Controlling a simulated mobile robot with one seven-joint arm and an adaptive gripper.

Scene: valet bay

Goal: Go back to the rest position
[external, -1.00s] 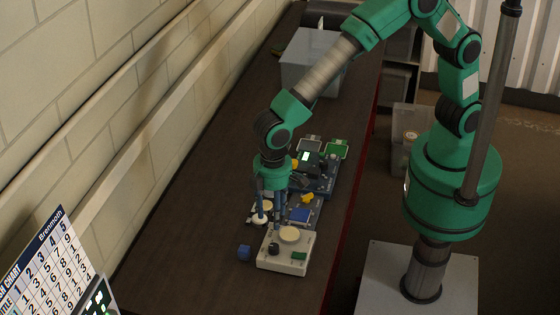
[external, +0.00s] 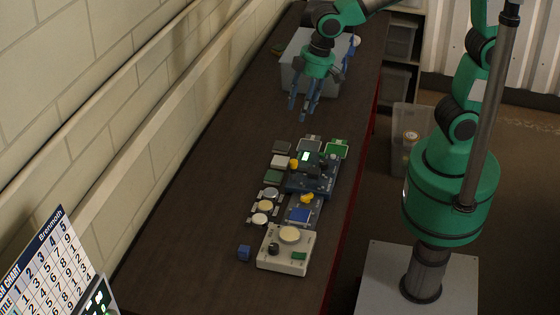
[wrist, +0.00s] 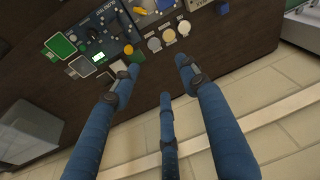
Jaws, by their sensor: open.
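My gripper (external: 305,108) is raised above the far part of the dark bench (external: 190,200), in front of the grey bin. Its blue fingers are spread, with nothing between them. In the wrist view my gripper (wrist: 160,75) shows three blue fingers apart and empty, over the bench edge and the wall side. My arm reaches up and back from the green base column at the right.
A white box with a round disc (external: 285,250), a blue cube (external: 243,252), several round discs (external: 265,206) and a dark blue instrument (external: 312,178) lie on the bench. A grey translucent bin (external: 296,75) stands at the far end. The near left bench is clear.

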